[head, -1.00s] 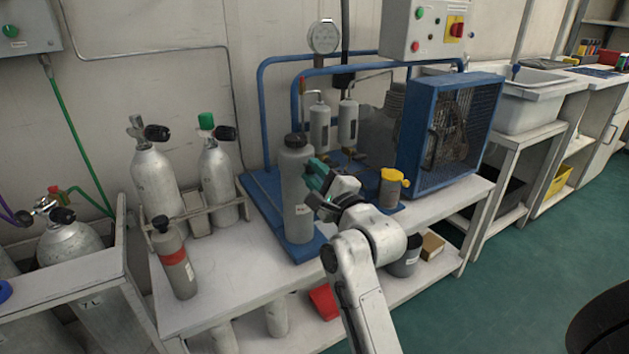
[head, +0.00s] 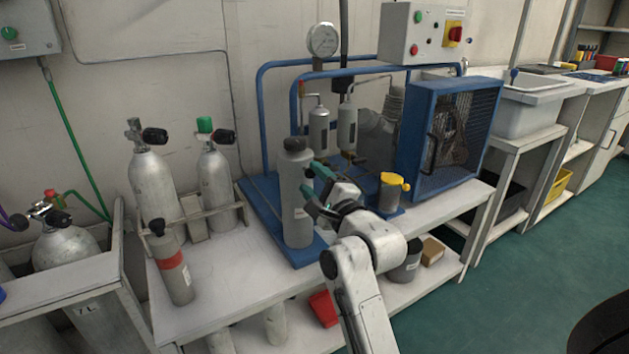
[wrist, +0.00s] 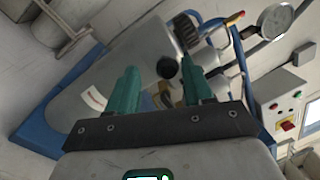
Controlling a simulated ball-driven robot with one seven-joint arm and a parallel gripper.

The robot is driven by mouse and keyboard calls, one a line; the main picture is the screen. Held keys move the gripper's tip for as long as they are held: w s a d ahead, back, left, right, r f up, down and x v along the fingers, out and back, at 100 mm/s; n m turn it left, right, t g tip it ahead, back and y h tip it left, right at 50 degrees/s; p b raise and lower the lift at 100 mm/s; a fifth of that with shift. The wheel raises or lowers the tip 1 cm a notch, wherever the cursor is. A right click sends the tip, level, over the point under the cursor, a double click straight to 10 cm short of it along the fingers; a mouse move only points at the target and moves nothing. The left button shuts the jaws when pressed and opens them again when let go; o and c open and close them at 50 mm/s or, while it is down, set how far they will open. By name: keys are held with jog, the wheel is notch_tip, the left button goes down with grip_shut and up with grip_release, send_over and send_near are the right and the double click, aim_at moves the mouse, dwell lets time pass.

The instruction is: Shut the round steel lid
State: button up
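I cannot make out a round steel lid for certain in either view. A tall grey cylinder (head: 297,205) with a black cap stands upright on the blue base in the head view. It also fills much of the wrist view (wrist: 95,85). My gripper (head: 315,182) is beside its right side, fingers pointing toward it. In the wrist view my gripper's (wrist: 163,88) two teal fingers are spread apart with nothing held between them. A dark round knob (wrist: 168,68) shows beyond the gap. Whether the fingers touch the cylinder is not clear.
A small grey pot with a yellow top (head: 392,190) stands right of my gripper. A blue caged fan unit (head: 450,125) is behind it. A pressure gauge (head: 323,40) and blue pipes rise behind the cylinder. Silver tanks (head: 155,185) stand left. The bench front is partly clear.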

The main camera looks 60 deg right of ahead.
jog(key=shift+s+r, duration=0.1)
jog(key=b+v, duration=0.2)
jog(key=v, duration=0.8)
jog(key=shift+s+a+b, duration=0.25)
jog(key=shift+b, duration=0.1)
dwell(0.4)
jog(key=w+a+f+n+g+y, duration=0.1)
jog(key=a+f+n+g+y, duration=0.25)
jog(key=f+n, duration=0.45)
jog(key=a+f+n+g+y, duration=0.25)
jog(key=a+f+n, duration=0.2)
jog(key=f, duration=0.75)
jog(key=s+a+f+n+g+y, duration=0.4)
jog(key=s+a+f+n+g, duration=0.7)
jog(key=a+f+n, duration=0.4)
notch_tip(320, 180, up, 34)
jog(key=s+d+t+p, duration=0.1)
jog(key=p, duration=3.2)
jog(key=shift+d+n, duration=0.25)
jog(key=shift+n, duration=0.2)
